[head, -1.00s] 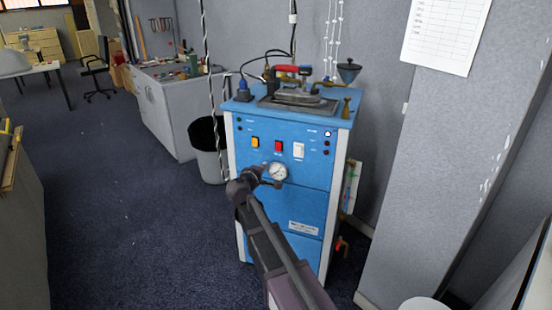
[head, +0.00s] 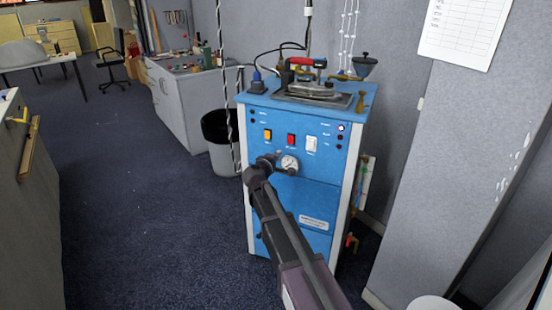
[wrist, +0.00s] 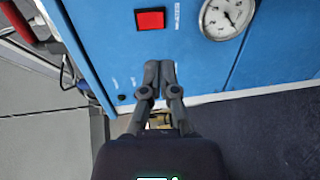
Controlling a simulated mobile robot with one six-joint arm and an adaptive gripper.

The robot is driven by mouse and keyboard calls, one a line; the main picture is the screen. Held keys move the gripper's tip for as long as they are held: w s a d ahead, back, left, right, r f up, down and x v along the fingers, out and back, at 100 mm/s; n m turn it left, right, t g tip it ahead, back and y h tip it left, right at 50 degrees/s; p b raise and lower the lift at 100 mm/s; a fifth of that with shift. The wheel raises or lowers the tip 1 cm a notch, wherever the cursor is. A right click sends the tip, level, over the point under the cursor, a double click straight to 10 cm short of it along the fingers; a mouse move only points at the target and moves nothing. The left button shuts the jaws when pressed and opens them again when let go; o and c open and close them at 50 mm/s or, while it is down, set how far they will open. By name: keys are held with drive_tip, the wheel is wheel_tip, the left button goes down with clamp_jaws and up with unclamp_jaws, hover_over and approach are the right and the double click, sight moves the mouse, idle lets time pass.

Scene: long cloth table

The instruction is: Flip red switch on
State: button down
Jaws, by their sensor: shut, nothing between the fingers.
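The red switch (head: 291,140) is on the front panel of a blue cabinet (head: 290,210), between an orange switch (head: 268,134) and a white switch (head: 312,144). In the wrist view the red switch (wrist: 150,19) lies just beyond and slightly left of my fingertips. My gripper (wrist: 159,66) is shut and empty, with a visible gap to the switch in that picture. In the head view my gripper (head: 266,163) shows below the switch row, left of the gauge. I cannot tell whether it touches the panel. The switch's on or off position is unclear.
A round pressure gauge (head: 289,164) sits below the switches, close to my gripper; the wrist view shows it at upper right (wrist: 227,15). An iron (head: 310,85) rests on the cabinet top. A black-lined bin (head: 217,135) stands left. Open carpet lies further left.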

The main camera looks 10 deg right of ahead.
sight(290, 143)
drive_tip(key=b+x, duration=0.1)
drive_tip(key=x, duration=0.9)
drive_tip(key=shift+w+d, duration=0.2)
drive_tip(key=shift+w, duration=0.05)
drive_tip(key=shift+w+d+f, duration=0.1)
drive_tip(key=shift+w+f, duration=0.05)
drive_tip(key=shift+w, duration=0.1)
drive_tip(key=shift+b+v, duration=0.3)
drive_tip(key=shift+v, duration=0.5)
drive_tip(key=s+a+f+b, duration=0.1)
drive_tip(key=s+a, duration=0.5)
drive_tip(key=s, duration=0.4)
drive_tip(key=shift+s+f, duration=0.4)
drive_tip(key=shift+a, duration=0.1)
